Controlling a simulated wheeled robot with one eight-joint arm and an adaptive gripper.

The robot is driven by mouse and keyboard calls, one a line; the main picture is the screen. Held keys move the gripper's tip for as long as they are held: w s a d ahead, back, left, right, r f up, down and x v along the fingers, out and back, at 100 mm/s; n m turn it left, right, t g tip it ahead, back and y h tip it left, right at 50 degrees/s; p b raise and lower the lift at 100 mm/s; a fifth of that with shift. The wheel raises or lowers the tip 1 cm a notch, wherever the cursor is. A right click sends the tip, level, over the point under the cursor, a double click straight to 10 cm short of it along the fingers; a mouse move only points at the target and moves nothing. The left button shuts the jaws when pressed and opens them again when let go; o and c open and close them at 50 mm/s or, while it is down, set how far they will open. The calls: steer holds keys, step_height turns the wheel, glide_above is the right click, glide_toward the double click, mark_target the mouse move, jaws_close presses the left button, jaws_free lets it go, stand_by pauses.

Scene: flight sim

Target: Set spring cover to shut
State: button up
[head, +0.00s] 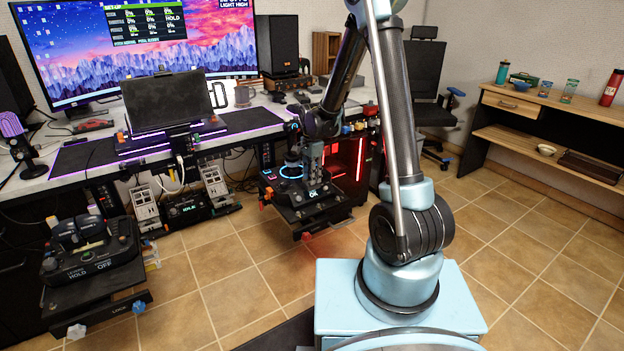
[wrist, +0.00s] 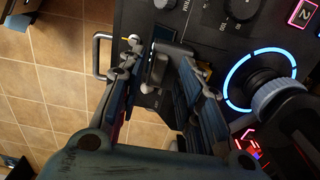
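My gripper (head: 313,162) points down over the black control panel (head: 322,205) with a blue-lit ring, in the middle of the head view. In the wrist view my gripper (wrist: 158,55) has its two fingers apart. A small dark raised piece (wrist: 156,70) stands between them, likely the spring cover. Whether the fingers touch it is unclear, and its open or shut position cannot be told. In the head view my gripper hides this part of the panel.
A large knob with a glowing blue ring (wrist: 262,84) stands right of my gripper, and a smaller black knob (wrist: 240,8) is above. A metal handle (wrist: 98,55) lines the panel's left edge. Another panel (head: 92,250) is at far left. Tiled floor (head: 530,240) is open at right.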

steer(key=shift+f, duration=0.6)
steer(key=shift+c, duration=0.4)
jaws_close()
steer(key=shift+w+a, duration=0.5)
steer(key=shift+w, duration=0.25)
steer(key=shift+w+a, duration=0.55)
steer(key=shift+w, duration=0.25)
steer(key=shift+w+a, duration=0.5)
steer(key=shift+w, duration=0.25)
steer(key=shift+o, duration=0.4)
jaws_free()
steer(key=shift+r, duration=0.1)
step_height(320, 180, up, 12)
